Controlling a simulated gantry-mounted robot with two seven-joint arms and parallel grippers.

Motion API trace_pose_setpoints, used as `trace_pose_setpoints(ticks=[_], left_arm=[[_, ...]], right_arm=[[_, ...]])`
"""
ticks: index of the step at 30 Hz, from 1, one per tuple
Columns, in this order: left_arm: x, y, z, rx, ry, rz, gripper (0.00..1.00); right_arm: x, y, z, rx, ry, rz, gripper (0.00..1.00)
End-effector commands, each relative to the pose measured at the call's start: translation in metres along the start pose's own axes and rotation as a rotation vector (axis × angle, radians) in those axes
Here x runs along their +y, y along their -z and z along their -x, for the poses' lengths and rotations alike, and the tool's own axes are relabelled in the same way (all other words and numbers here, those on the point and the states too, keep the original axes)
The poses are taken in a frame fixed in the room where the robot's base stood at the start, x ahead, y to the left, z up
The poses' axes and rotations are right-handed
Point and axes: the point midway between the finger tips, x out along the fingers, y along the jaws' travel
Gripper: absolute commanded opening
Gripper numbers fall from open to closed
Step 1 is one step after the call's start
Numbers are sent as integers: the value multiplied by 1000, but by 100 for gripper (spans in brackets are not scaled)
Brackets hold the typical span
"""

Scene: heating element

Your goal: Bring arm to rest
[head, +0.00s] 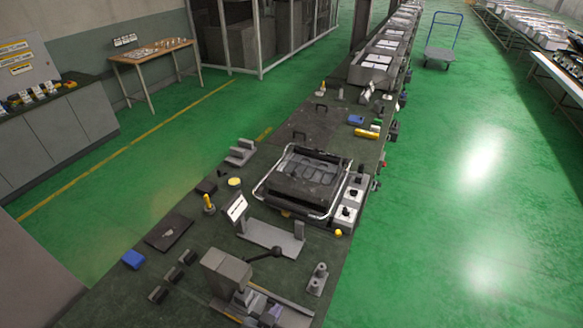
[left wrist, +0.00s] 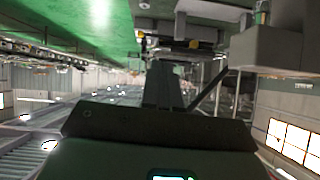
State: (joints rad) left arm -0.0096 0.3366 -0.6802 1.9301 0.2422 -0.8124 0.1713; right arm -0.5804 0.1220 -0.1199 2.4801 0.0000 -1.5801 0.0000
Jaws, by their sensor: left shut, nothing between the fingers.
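My left gripper (left wrist: 164,70) shows in the left wrist view, with its two dark fingers together and nothing visible between them. Beyond the fingers that view shows the hall, with green floor along the top edge and bright window panels at the right. In the head view I cannot clearly make out the left gripper. My right gripper is in neither view. A black heating unit (head: 301,181) with a bright metal frame sits on the long dark green bench (head: 205,233) in the head view, and no gripper touches it there.
A grey block fixture (head: 226,270) with a black lever stands at the bench's near end. A blue block (head: 133,259), a dark plate (head: 169,232) and a white sign (head: 236,208) are nearby. Open green floor (head: 470,200) lies to the right; a blue-handled cart (head: 440,54) stands farther back.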

Motion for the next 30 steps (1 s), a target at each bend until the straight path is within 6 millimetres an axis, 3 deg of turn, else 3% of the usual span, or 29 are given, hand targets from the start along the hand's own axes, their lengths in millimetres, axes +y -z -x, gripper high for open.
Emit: trace_pose_setpoints(ticks=[3, 5, 8, 15, 18, 24, 30], left_arm=[[9, -23, 17, -61, -11, 52, 0], [9, -28, 32, -80, -10, 102, 0], [1, -34, 68, -135, 3, 195, 0], [-54, -55, 187, -413, 86, 302, 0], [-73, -57, 222, -505, 112, 277, 0], [-77, -61, 249, -627, 99, 204, 0], [-77, -61, 249, -627, 99, 204, 0]], right_arm=[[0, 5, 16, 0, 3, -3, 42], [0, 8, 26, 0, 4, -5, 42], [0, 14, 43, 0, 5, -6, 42], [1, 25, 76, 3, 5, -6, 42], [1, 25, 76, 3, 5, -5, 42], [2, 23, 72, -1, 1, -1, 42], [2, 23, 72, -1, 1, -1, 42]])
